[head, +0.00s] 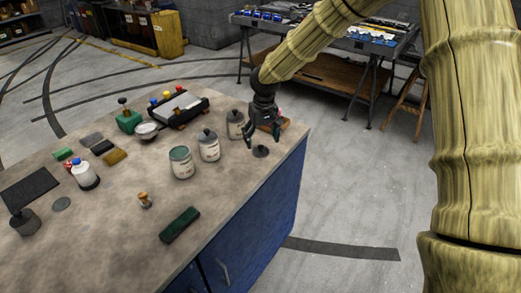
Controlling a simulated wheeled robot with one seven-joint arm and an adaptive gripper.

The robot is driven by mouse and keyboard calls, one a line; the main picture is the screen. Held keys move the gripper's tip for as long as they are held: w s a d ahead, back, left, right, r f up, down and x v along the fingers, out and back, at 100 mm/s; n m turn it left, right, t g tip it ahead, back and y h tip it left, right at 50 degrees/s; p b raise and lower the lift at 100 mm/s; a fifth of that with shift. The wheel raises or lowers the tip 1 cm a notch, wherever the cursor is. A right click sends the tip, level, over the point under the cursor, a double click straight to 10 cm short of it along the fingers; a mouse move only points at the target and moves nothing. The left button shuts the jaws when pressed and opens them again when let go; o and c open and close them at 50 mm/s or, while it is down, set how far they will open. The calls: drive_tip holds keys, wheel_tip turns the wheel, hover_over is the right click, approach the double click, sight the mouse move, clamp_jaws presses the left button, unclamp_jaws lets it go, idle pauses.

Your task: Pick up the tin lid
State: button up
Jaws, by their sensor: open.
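My gripper (263,138) points down over the right end of the workbench, its two dark fingers apart with nothing seen between them. Just below the fingertips a small dark round piece (260,152) lies on the bench, looking like a lid with a raised middle; whether the fingers touch it I cannot tell. Which of these two is the tin lid is not certain. A pale tin (182,167) with a greenish top stands left of my gripper.
Two grey-white jars with dark tops, a nearer one (209,150) and a farther one (235,130), stand close left of my gripper. A reddish-brown block (281,125) lies behind it. A dark green block (180,225) lies near the front edge. The bench (110,235) is bare around it.

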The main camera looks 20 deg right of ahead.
sight(261, 147)
drive_tip(key=f, duration=0.1)
drive_tip(key=f+p, duration=0.1)
drive_tip(key=f, duration=0.1)
drive_tip(key=shift+w+d, duration=0.15)
drive_tip(key=shift+w, duration=0.2)
drive_tip(key=shift+f, duration=0.8)
drive_tip(key=c, duration=1)
drive_tip(key=shift+s, duration=0.1)
clamp_jaws()
